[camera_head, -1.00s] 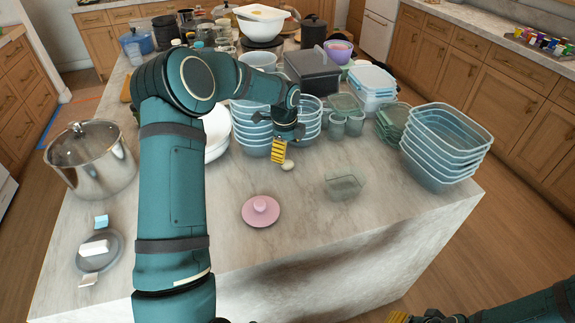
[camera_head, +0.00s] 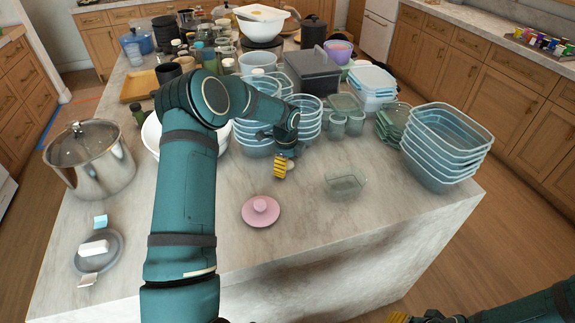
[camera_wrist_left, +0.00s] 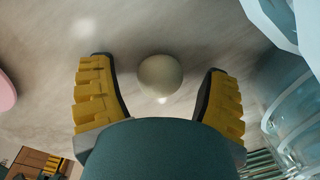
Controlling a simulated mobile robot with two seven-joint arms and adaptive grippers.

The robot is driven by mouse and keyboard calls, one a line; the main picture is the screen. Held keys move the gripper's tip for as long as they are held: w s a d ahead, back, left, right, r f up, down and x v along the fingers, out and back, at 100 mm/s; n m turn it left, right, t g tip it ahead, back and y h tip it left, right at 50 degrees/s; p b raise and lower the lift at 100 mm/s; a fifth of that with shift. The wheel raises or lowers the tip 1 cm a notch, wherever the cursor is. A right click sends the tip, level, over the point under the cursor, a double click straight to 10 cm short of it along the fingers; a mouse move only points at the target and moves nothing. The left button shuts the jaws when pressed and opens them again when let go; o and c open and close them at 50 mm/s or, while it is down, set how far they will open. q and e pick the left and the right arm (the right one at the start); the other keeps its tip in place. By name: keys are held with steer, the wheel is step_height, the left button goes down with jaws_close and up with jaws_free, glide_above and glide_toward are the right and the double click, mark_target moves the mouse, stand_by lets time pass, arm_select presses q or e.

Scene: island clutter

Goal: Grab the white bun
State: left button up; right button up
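The white bun (camera_wrist_left: 160,77) is a small pale round thing on the marble top. In the left wrist view it lies between the two yellow-padded fingers of my left gripper (camera_wrist_left: 159,70), with a gap on each side. That gripper is open and touches nothing that I can see. In the head view the bun (camera_head: 291,164) is partly hidden behind the left gripper (camera_head: 283,168), which points down at the counter. My right gripper (camera_head: 412,317) shows only in part at the bottom edge; its opening is not clear.
Stacked blue bowls (camera_head: 306,116) stand right behind the left gripper. A pink lid (camera_head: 261,211) and a clear container (camera_head: 345,184) lie in front. A steel pot (camera_head: 92,160) stands left, and stacked tubs (camera_head: 440,150) stand right. The front counter between them is mostly bare.

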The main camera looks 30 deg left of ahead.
arm_select(q)
steer(key=c, duration=1)
steer(key=shift+o, duration=0.2)
